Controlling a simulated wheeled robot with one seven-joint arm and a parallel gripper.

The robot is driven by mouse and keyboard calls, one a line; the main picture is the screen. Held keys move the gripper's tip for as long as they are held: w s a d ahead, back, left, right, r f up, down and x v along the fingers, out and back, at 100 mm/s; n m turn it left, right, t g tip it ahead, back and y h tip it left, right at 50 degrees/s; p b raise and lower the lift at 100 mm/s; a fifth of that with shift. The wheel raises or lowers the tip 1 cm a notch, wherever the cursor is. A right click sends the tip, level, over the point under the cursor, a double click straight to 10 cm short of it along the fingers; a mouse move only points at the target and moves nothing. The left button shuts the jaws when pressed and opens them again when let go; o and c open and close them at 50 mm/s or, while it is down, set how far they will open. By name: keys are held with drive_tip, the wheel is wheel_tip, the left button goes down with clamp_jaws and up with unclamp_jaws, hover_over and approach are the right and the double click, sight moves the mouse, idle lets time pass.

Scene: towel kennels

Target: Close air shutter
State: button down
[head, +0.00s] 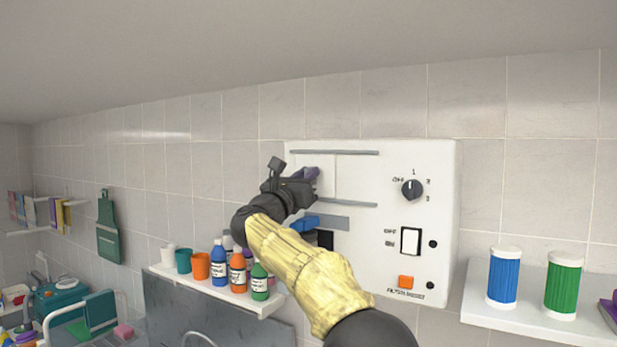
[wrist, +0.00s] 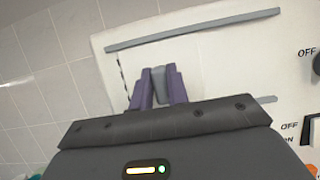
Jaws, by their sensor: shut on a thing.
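The air shutter (head: 325,180) appears as a pale plate between two grey rails on a white control panel (head: 440,245). A vertical edge of the plate shows right of my gripper. In the wrist view, my gripper's purple fingers (wrist: 160,84) are shut on the shutter's grey handle (wrist: 161,78), one finger on each side. A narrow dark striped strip (wrist: 122,72) shows left of the fingers. In the head view my gripper (head: 308,174) is at the panel's left part and hides the handle. The lower rail is partly hidden in the wrist view.
The panel's right side has a dial (head: 412,189), a rocker switch (head: 410,241) and an orange button (head: 406,281). A blue part (head: 300,223) sits below the lower rail. A bottle shelf (head: 215,291) is lower left; another shelf (head: 515,309) with canisters is at right.

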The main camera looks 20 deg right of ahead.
drive_tip(key=shift+w+a, duration=0.4)
drive_tip(key=shift+a, duration=0.1)
drive_tip(key=shift+r, duration=0.1)
drive_tip(key=c, duration=1.7)
unclamp_jaws()
drive_tip(key=o, duration=0.3)
drive_tip(key=shift+w+a, duration=0.1)
drive_tip(key=shift+o, duration=0.2)
